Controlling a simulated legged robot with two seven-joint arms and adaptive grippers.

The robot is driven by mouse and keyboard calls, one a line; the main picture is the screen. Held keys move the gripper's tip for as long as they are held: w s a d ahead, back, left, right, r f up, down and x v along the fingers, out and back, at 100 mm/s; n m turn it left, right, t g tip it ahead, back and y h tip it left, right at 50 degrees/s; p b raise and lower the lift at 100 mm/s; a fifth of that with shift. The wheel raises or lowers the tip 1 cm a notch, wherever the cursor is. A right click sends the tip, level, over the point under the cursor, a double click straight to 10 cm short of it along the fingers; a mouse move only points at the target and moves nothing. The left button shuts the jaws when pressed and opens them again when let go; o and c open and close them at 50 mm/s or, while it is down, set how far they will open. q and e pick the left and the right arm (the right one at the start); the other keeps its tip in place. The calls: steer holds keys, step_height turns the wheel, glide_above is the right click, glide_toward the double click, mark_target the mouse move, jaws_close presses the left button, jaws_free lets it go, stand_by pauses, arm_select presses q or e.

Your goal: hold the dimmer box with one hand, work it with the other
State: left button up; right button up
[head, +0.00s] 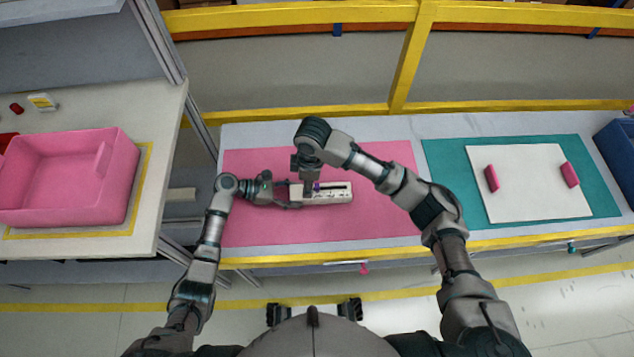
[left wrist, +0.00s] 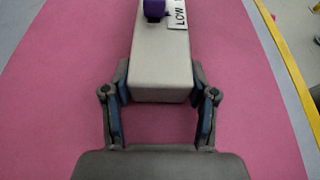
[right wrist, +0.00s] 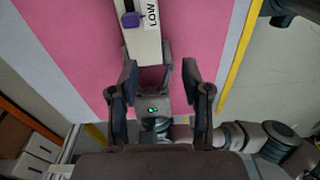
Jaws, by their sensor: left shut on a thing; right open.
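The dimmer box (head: 338,194) is a long whitish box lying along the pink mat. My left gripper (head: 291,194) is shut on its left end; in the left wrist view the fingers (left wrist: 159,88) press both sides of the box (left wrist: 160,62). A purple slider knob (left wrist: 154,9) sits on top beside a "LOW" label (left wrist: 179,14). My right gripper (head: 308,188) points down over the box's left part. In the right wrist view its fingers (right wrist: 159,76) are open and empty, with the knob (right wrist: 131,20) ahead of them. The right gripper partly hides the box in the head view.
The pink mat (head: 380,225) is clear around the box. A teal mat (head: 450,160) with a white board (head: 530,185) and two pink handles (head: 492,178) lies to the right. A pink bin (head: 65,210) stands on the left table, a blue bin (head: 618,150) at far right.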

step_height(320, 180, up, 4)
steer(key=h, duration=0.1)
glide_above(317, 185)
steer(key=shift+n, duration=0.3)
step_height(317, 185, down, 11)
steer(key=shift+f, duration=0.15)
jaws_close()
